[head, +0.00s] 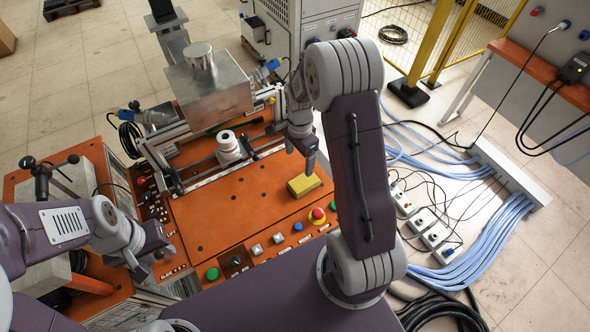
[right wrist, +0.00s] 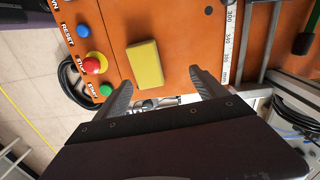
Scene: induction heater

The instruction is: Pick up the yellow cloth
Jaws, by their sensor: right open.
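The yellow cloth (head: 304,185) is a small folded block lying flat on the orange panel near its right edge. In the right wrist view the yellow cloth (right wrist: 145,64) lies beyond my open fingers, apart from them. My right gripper (head: 309,168) hangs just above the cloth in the head view, and its two fingers (right wrist: 160,88) are spread and empty. My left gripper (head: 146,268) is over the left side of the machine, far from the cloth. Its fingertips are too small to judge.
A red emergency button (head: 317,214) and several coloured buttons line the panel's front edge. A metal box (head: 208,88) and a rail with a white cylinder (head: 227,140) stand behind. Blue cables (head: 480,235) and power strips lie on the floor at right. The panel's middle is clear.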

